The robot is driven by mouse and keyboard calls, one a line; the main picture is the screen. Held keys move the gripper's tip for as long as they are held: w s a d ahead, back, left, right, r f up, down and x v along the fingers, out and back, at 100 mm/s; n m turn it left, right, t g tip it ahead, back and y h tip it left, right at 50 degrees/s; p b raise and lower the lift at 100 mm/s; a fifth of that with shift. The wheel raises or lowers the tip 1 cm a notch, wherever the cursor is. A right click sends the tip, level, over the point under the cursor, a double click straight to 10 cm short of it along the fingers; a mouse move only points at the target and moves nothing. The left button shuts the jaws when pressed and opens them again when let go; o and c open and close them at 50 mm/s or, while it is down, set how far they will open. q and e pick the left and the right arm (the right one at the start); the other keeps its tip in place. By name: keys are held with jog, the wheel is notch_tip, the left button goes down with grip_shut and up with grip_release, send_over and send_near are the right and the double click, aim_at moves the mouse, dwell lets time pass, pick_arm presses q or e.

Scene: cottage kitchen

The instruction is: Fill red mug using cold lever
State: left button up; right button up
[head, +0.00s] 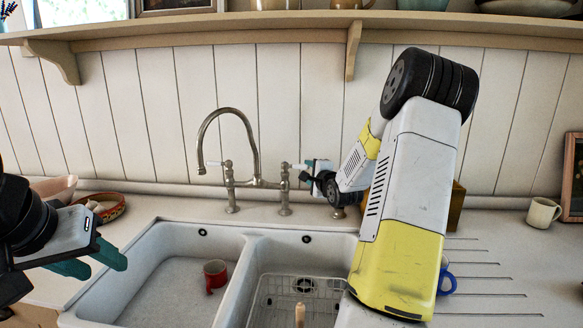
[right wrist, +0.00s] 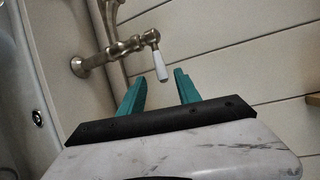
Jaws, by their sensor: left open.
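The red mug (head: 215,275) stands in the left basin of the white sink, under the brass faucet (head: 254,150). The faucet has a white-handled lever on the left (head: 215,163) and one on the right (head: 297,166); no hot or cold marking is readable. My right gripper (head: 309,172) is at the right lever. In the right wrist view, a white lever handle (right wrist: 160,66) points into the gap between the spread teal fingers (right wrist: 159,76), with no clear contact. My left gripper (head: 106,269) is open and empty, left of the sink.
The right basin holds a wire rack (head: 285,292) and a wooden-handled item (head: 300,315). A patterned dish (head: 108,204) sits left on the counter. A blue mug (head: 446,278), partly behind my right arm, and a cream mug (head: 542,212) stand right. A shelf (head: 300,27) runs above.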

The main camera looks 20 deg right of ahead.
aim_at(302, 168)
jog(key=w, duration=0.5)
jog(key=w+f, duration=0.1)
jog(key=w, duration=0.1)
jog(key=shift+w+d, duration=0.15)
jog(key=shift+w, duration=0.2)
grip_shut()
jog(key=shift+f, duration=0.1)
jog(key=shift+f, duration=0.15)
dwell(0.9)
